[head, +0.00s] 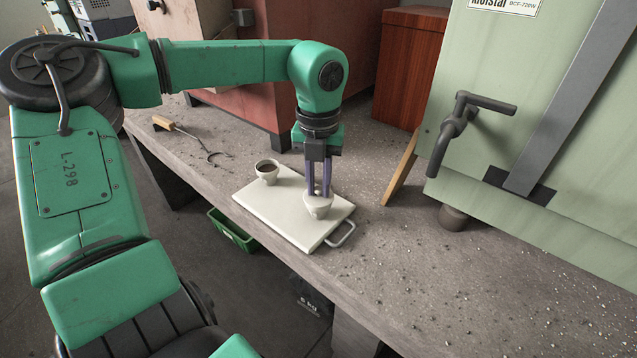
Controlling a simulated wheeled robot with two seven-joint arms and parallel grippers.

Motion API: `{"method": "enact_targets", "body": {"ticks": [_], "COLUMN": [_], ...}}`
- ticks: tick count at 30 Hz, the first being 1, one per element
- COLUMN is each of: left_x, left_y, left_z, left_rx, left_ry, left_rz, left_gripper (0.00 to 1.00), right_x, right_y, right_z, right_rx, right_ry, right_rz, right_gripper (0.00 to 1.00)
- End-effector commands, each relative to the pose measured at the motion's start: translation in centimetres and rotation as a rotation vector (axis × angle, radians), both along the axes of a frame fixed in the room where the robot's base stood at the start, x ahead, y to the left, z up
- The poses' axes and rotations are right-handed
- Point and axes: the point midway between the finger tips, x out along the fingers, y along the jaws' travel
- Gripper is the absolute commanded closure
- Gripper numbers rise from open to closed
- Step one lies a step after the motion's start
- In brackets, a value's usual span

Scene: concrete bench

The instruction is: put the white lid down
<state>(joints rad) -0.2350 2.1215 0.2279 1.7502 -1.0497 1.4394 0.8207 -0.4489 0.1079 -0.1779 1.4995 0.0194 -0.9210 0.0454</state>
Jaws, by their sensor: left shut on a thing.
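A second white cup (267,172), open with dark contents, stands upright at the board's back left. My right gripper is not in view.
A wooden-handled tool (190,138) lies on the bench (420,270) at the left. A pale green cabinet (540,130) and a wooden wedge (400,170) stand to the right. A green crate (231,232) is below the front edge. The front right bench has grit but is otherwise clear.

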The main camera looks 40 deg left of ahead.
Motion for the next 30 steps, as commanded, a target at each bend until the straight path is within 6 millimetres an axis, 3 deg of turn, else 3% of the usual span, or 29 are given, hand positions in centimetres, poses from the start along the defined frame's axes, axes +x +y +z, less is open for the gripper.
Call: {"method": "enact_targets", "body": {"ticks": [6, 7, 9, 21, 30], "left_x": [0.0, 0.0, 0.0, 0.0, 0.1], "left_y": [0.0, 0.0, 0.0, 0.0, 0.1], "left_z": [-0.4, -0.3, -0.3, 0.4, 8.5], "left_rx": [0.000, 0.000, 0.000, 0.001, 0.004], "left_ry": [0.000, 0.000, 0.000, -0.001, -0.003], "left_rz": [0.000, 0.000, 0.000, 0.000, 0.003], "left_gripper": [1.00, 0.67, 0.49, 0.49, 0.49], "right_x": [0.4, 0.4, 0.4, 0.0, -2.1], "right_y": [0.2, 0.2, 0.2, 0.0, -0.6], "right_z": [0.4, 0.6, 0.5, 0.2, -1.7], "right_rx": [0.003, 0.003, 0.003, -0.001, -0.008], "right_ry": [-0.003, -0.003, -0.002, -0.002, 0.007], "right_rz": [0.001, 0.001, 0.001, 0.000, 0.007], "right_gripper": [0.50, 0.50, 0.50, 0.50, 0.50]}}
